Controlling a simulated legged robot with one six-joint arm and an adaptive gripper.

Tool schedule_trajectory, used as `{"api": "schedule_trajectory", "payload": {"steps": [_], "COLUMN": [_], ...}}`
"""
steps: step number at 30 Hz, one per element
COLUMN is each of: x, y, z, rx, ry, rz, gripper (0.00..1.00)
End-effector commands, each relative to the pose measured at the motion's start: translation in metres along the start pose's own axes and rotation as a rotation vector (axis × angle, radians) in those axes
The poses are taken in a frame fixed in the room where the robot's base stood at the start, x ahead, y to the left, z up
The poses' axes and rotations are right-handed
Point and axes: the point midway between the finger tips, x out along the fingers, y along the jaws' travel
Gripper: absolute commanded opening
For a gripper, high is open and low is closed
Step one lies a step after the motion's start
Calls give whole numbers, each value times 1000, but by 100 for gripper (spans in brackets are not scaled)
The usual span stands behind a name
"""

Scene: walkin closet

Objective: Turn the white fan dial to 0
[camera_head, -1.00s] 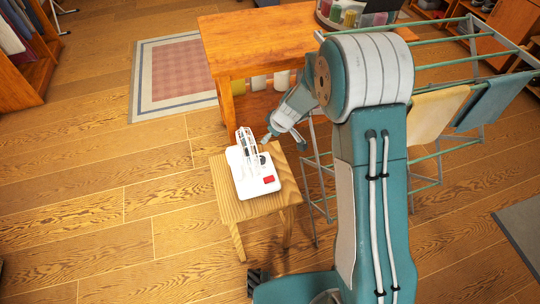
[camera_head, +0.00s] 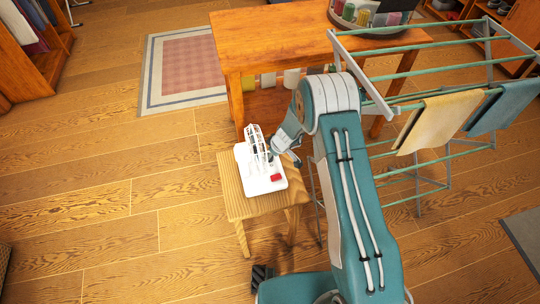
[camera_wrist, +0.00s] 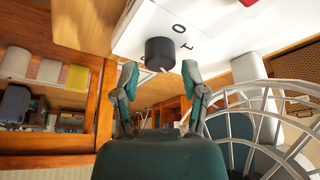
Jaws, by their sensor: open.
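The white fan (camera_head: 264,175) stands on a small wooden stool, its caged head upright on a flat base with a red part at the front right. My gripper (camera_wrist: 159,76) is open beside the fan head, at the base. In the wrist view the dark round dial (camera_wrist: 160,54) sits on the white base, just ahead of and between the two fingertips, with no clear contact. A "0"-like mark and another mark are printed beside the dial. The fan's cage (camera_wrist: 262,125) is close on the right of the wrist view. In the head view my gripper largely hides the dial.
The wooden stool (camera_head: 239,203) has little spare room around the fan. A wooden table (camera_head: 275,40) stands behind it. A drying rack with towels (camera_head: 440,118) is at the right, close to my arm. The floor at the left is clear.

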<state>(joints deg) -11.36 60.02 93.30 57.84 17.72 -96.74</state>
Motion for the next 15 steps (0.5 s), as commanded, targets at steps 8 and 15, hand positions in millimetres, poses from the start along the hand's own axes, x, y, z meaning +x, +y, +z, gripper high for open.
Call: {"api": "schedule_trajectory", "payload": {"steps": [8, 15], "x": [17, 17], "y": [0, 0], "z": [0, 0], "rx": [0, 0], "ry": [1, 1], "rz": [0, 0], "gripper": [56, 38]}}
